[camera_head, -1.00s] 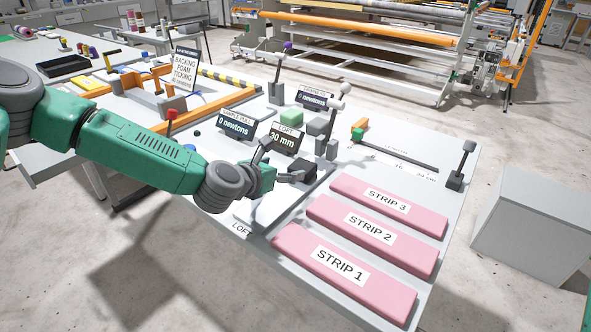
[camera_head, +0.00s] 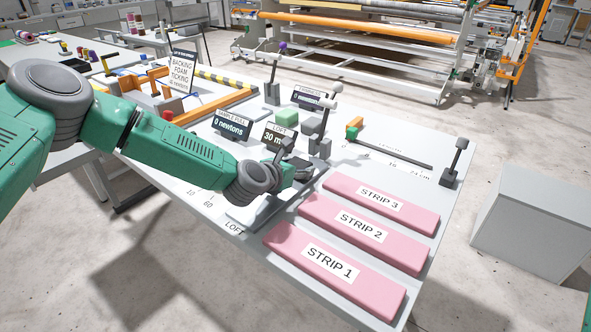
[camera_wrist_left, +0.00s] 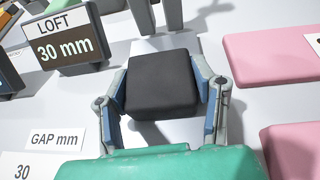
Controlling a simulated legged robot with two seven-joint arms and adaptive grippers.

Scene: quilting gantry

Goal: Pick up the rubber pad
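The rubber pad (camera_wrist_left: 162,84) is a square black block with rounded edges, in the middle of the left wrist view. My left gripper (camera_wrist_left: 161,80) has one finger along each side of it, and both blue finger pads appear to touch its sides. A shadow shows on the pale surface below the pad. In the head view the pad (camera_head: 303,169) is partly hidden by my left gripper (camera_head: 288,168), beside the left end of the pink strips. Whether the pad is clear of the surface is hard to tell. My right gripper is not in view.
Pink strips 1 (camera_head: 335,270), 2 (camera_head: 365,231) and 3 (camera_head: 380,203) lie to the right of the pad. A loft display reading 30 mm (camera_wrist_left: 62,42) and grey posts (camera_head: 323,146) stand close behind the gripper. A grey cabinet (camera_head: 530,222) stands at the right.

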